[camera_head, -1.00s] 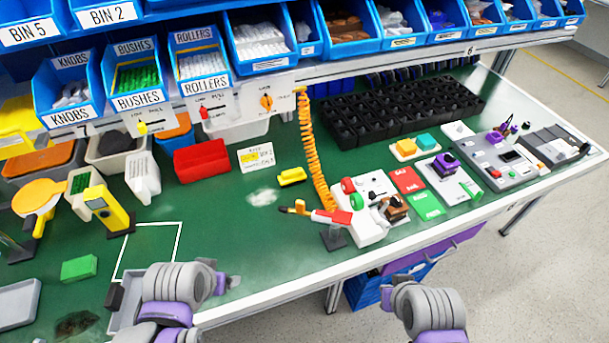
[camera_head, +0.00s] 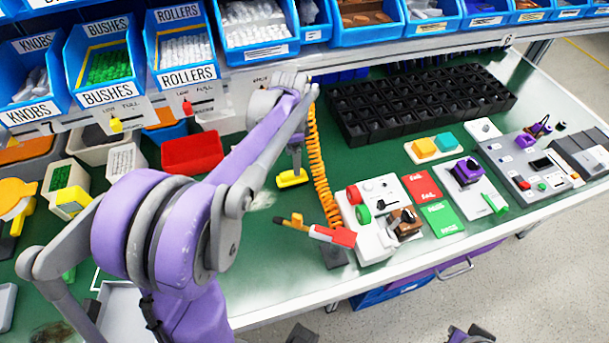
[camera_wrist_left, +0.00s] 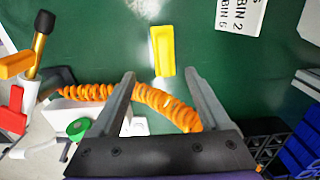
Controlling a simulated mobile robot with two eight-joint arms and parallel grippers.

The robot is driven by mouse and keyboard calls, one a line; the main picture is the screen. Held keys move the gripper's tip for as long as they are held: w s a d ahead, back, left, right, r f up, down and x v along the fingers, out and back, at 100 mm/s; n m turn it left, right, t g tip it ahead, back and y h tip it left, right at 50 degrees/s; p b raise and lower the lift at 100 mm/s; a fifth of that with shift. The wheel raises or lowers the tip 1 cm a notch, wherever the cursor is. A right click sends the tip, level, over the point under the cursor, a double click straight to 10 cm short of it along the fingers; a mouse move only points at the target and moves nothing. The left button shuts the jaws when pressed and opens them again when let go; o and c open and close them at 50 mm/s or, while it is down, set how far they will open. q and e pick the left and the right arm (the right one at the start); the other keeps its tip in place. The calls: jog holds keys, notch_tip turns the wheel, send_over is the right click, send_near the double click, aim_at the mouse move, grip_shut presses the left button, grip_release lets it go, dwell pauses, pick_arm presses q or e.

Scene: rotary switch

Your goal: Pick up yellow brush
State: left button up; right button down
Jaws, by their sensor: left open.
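The yellow brush (camera_head: 292,179) lies on the green bench mat, just left of the orange coiled hose in the head view. In the left wrist view the brush (camera_wrist_left: 162,50) shows as a small yellow block just beyond the fingertips. My left gripper (camera_head: 297,152) is above the brush and partly covers it in the head view. In the left wrist view the left gripper (camera_wrist_left: 160,74) has its fingers spread apart, with nothing between the tips. My right gripper is not in view.
The orange coiled hose (camera_head: 320,165) stands close to the right of the brush; in the left wrist view it passes below the fingers. A red bin (camera_head: 192,153) is behind to the left. Blue parts bins (camera_head: 258,35) hang above. A black tray (camera_head: 420,105) lies at the back right.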

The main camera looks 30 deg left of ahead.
aim_at(292, 172)
pick_arm(q)
notch_tip(292, 172, down, 4)
jog(key=shift+s+r, duration=0.1)
jog(key=shift+r, duration=0.1)
jog(key=shift+w+a+f, duration=0.1)
jog(key=shift+a+f, duration=0.1)
jog(key=shift+f, duration=1.2)
jog(key=shift+w+a+f, duration=0.1)
jog(key=shift+a+f, duration=0.1)
jog(key=shift+f, duration=1.15)
jog(key=shift+c, duration=0.3)
grip_shut()
